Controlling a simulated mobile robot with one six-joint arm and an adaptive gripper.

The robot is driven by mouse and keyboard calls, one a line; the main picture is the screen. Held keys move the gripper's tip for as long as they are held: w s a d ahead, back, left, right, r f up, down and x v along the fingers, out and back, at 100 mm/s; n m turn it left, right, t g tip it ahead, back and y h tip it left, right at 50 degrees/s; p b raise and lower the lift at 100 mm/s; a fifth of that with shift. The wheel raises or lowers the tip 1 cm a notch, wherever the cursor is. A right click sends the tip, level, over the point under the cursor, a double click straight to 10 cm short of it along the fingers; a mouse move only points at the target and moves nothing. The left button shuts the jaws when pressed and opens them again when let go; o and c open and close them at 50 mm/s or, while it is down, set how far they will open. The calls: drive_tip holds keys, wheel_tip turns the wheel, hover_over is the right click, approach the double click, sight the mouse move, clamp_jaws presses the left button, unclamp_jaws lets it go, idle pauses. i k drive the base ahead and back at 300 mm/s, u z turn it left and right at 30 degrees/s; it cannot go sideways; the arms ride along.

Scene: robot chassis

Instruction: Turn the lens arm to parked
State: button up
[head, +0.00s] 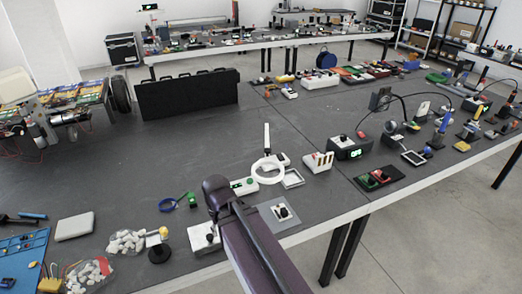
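The magnifier's white ring-shaped lens (268,171) stands over the front middle of the grey bench. Its thin white lens arm (266,138) runs from the ring away toward the back of the bench. A white box with a green display (243,186) is close to the left of the ring. Any mark for parked is too small to make out. My purple arm reaches up from the bottom edge, and its rounded dark end is left of and nearer than the ring. My gripper does not show.
A grey plate with a black knob (281,212) and a white switch box (204,238) flank my arm. A white tray (292,178) and a slotted cream block (318,162) are right of the ring.

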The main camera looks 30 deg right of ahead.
sight(268, 150)
drive_tip(key=u, duration=0.25)
drive_tip(key=k, duration=0.85)
drive_tip(key=z, duration=1.35)
drive_tip(key=i, duration=1)
drive_tip(key=z, duration=0.1)
